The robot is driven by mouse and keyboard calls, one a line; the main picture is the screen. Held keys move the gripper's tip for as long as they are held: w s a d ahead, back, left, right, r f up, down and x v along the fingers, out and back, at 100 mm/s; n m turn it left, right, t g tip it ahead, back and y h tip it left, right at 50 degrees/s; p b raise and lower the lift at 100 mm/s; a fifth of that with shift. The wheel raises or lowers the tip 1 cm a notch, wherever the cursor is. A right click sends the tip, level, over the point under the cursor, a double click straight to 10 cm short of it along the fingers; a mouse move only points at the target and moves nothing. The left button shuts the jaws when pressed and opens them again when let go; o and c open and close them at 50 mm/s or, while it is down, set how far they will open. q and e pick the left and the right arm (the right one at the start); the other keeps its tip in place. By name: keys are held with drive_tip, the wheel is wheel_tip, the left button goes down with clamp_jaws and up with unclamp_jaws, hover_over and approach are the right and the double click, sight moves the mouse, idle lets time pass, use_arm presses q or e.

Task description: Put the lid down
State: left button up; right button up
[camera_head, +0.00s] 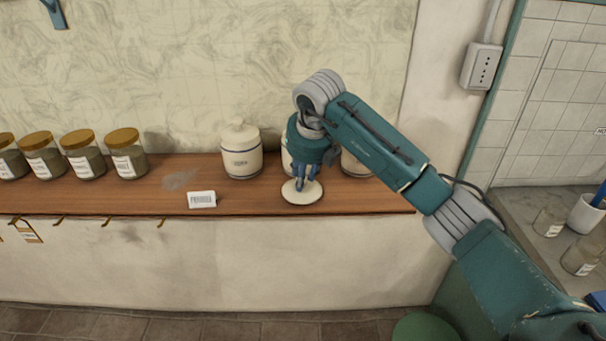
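My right arm comes in from the right and its gripper (301,185) points down over the wooden shelf. Its blue fingers are closed around the middle of a round, cream-white lid (289,194) and hide its knob. The lid is level, at or just above the shelf's front part; I cannot tell if it touches. Behind the gripper stands a cream jar (286,162), mostly hidden, so I cannot see its top. My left gripper is not in view.
A lidded cream jar (241,158) stands left of the gripper, and another jar (352,165) is partly hidden to its right. Several glass jars (126,160) stand at the left.

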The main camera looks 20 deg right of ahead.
drive_tip(key=shift+o, duration=0.9)
drive_tip(key=shift+r, duration=0.1)
drive_tip(key=shift+r, duration=0.2)
drive_tip(key=b+v, duration=0.2)
drive_tip(key=v, duration=0.9)
drive_tip(key=shift+s+r+b, duration=0.25)
drive_tip(key=shift+r+b, duration=0.1)
